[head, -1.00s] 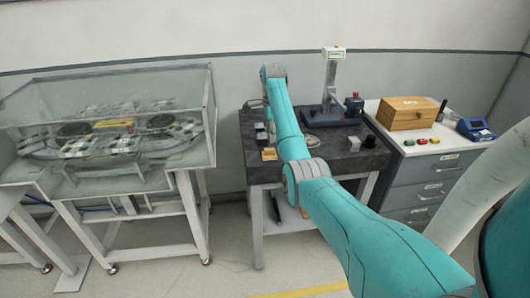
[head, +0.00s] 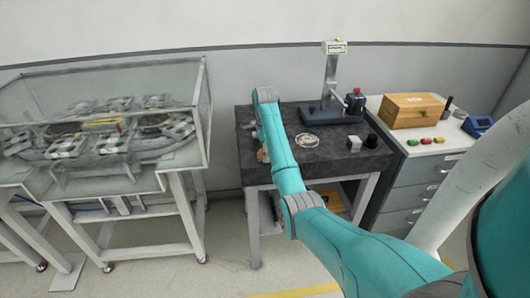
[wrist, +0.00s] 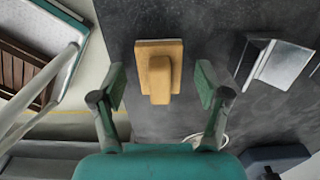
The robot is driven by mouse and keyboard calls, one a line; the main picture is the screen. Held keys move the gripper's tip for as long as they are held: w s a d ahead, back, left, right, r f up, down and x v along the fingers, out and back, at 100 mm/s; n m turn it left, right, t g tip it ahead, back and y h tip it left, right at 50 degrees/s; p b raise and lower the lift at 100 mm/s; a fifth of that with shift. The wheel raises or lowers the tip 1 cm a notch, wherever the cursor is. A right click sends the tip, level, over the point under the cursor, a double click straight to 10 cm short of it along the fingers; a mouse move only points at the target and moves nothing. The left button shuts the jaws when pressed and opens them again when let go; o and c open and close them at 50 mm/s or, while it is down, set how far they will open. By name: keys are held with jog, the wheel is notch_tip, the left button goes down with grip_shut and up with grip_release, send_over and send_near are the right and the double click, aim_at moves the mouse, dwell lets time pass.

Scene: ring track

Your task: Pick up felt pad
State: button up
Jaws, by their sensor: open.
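The felt pad is most likely the tan block (wrist: 160,72), a flat square plate with a raised grip on top, lying on the dark tabletop in the wrist view. My gripper (wrist: 160,88) is open, with one green-padded finger on each side of the block's raised grip. There is a gap between each finger and the block, and nothing is held. In the head view a small tan piece of the block (head: 262,155) shows beside my arm, which covers the rest. My gripper's fingers are hidden there.
The dark table (head: 325,165) holds a stand with a column (head: 329,85) at the back and a coiled light ring (head: 307,140). A metal block (wrist: 275,62) lies right of the tan block. A wooden box (head: 411,110) is on the right cabinet. The glass-covered ring track (head: 100,125) stands left.

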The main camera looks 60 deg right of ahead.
jog(key=shift+c, duration=0.2)
jog(key=c, duration=1.2)
